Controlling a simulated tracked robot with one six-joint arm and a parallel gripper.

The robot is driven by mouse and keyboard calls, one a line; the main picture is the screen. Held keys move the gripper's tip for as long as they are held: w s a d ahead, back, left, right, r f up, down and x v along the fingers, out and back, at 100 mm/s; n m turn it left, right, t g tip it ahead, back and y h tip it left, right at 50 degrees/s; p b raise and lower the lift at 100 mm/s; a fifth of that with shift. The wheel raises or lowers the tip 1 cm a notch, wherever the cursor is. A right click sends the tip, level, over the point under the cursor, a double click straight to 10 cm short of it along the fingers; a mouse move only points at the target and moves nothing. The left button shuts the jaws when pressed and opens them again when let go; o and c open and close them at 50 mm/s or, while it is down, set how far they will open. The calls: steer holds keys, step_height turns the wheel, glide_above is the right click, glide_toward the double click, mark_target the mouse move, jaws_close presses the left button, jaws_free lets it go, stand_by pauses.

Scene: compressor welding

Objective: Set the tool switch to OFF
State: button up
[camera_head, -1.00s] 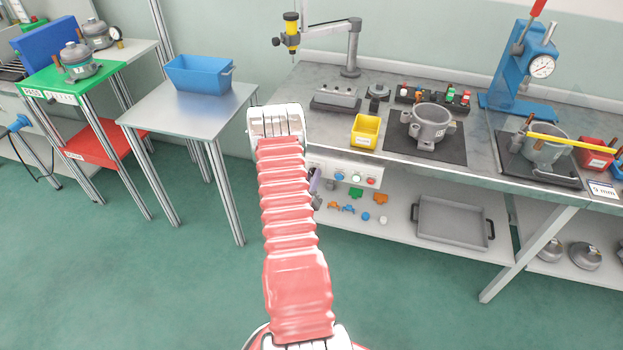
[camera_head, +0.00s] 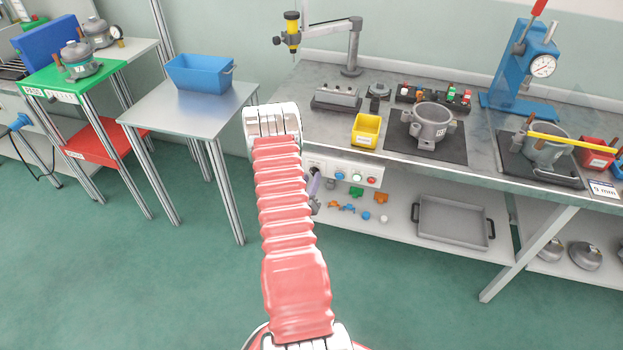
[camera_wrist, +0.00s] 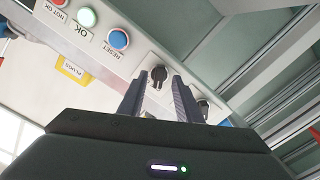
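The switch panel (camera_wrist: 115,52) fills the upper left of the wrist view, tilted. A black rotary knob (camera_wrist: 158,75), which looks like the tool switch, sits on it past the blue button; its setting cannot be read. My gripper (camera_wrist: 160,84) is open, with one finger on each side of the knob in the picture. I cannot tell whether they touch it. In the head view the panel (camera_head: 355,173) is under the bench's front edge.
A blue button (camera_wrist: 118,39), a green OK button (camera_wrist: 86,17) and a red NOT OK button lie along the panel. The bench top (camera_head: 325,125) is above the panel, and a grey tray (camera_head: 452,220) is on the lower shelf.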

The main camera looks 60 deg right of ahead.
steer(key=s+a, duration=0.2)
steer(key=a, duration=0.9)
steer(key=shift+a, duration=0.35)
steer(key=shift+f, duration=0.15)
